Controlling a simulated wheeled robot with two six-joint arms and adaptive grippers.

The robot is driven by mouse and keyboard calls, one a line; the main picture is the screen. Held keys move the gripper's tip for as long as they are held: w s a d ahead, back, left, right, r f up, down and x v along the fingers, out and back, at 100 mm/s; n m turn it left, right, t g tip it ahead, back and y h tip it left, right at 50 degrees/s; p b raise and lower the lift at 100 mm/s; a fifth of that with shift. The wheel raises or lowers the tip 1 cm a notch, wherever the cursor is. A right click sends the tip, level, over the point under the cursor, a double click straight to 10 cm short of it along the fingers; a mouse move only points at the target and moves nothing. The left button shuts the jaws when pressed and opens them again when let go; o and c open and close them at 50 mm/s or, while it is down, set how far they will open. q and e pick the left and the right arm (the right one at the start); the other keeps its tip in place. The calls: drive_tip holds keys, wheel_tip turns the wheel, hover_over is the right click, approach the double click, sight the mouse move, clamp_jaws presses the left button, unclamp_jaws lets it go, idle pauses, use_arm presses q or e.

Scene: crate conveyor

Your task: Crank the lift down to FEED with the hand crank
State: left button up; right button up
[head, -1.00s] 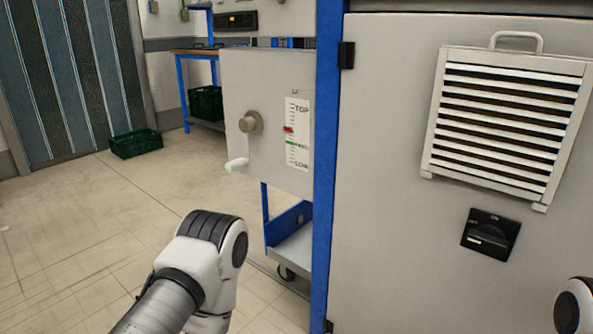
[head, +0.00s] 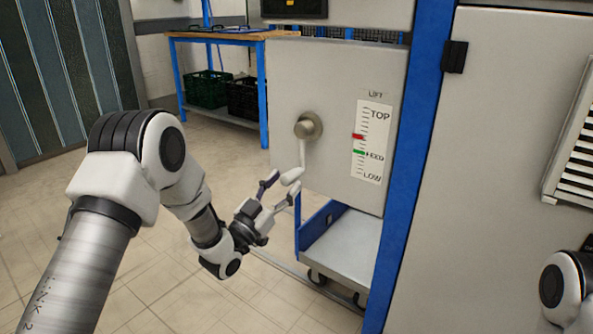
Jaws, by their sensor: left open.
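The hand crank (head: 308,127) is on the grey lift panel (head: 275,75). Its round hub sits left of the scale, and its light arm hangs down to a white handle (head: 292,176). The lift scale (head: 373,142) reads TOP, FEED and LOW from top to bottom. The red pointer (head: 358,136) is above the green FEED mark (head: 358,152). My left gripper (head: 277,190) is open, with its fingertips close to the crank handle. I cannot tell whether they touch it. My right gripper is out of view.
A blue post (head: 423,130) and a grey cabinet door (head: 485,190) with a black hinge stand to the right. A cart (head: 345,248) is below the panel. A workbench (head: 220,36) with dark crates stands behind. The floor at left is clear.

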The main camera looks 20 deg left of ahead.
sight(299, 168)
use_arm(q)
drive_tip(key=b+x, duration=0.1)
drive_tip(key=x, duration=0.4)
drive_tip(key=shift+w+d, duration=0.2)
clamp_jaws()
